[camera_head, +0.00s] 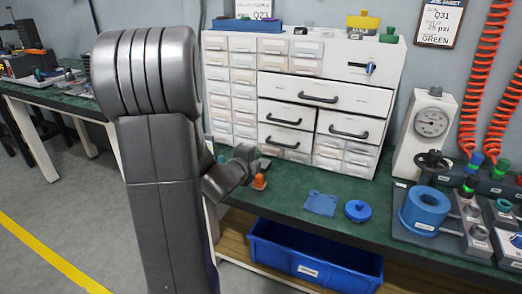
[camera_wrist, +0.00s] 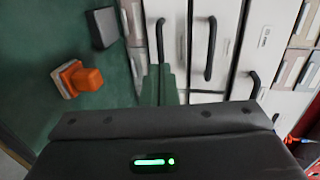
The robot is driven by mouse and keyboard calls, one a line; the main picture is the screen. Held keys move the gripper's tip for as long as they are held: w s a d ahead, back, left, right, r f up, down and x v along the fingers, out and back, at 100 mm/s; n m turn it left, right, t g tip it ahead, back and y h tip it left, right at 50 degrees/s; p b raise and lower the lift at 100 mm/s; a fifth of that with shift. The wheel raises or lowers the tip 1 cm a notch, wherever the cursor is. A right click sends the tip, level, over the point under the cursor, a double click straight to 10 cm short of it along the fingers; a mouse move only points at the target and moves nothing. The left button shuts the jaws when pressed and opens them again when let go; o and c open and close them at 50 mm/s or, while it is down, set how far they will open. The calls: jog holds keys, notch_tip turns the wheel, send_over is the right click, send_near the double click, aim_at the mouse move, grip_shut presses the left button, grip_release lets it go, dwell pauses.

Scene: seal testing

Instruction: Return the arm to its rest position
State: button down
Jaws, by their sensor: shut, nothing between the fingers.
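My arm stands large and grey at the left of the head view, bent at the top. Its wrist end, with my gripper (camera_head: 246,160), is low over the green workbench (camera_head: 285,192), in front of the drawer cabinet (camera_head: 300,92). The fingers are small and partly hidden there. In the wrist view the dark gripper body, with a green light, fills the bottom. My gripper is shut and holds nothing. An orange piece (camera_wrist: 82,78) lies on the bench close by; it also shows in the head view (camera_head: 259,182), just below the gripper.
A blue flat piece (camera_head: 321,203) and a blue round knob (camera_head: 358,211) lie on the bench. A blue bin (camera_head: 312,262) sits below. Open floor is at left.

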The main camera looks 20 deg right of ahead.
jog(key=shift+v, duration=1.5)
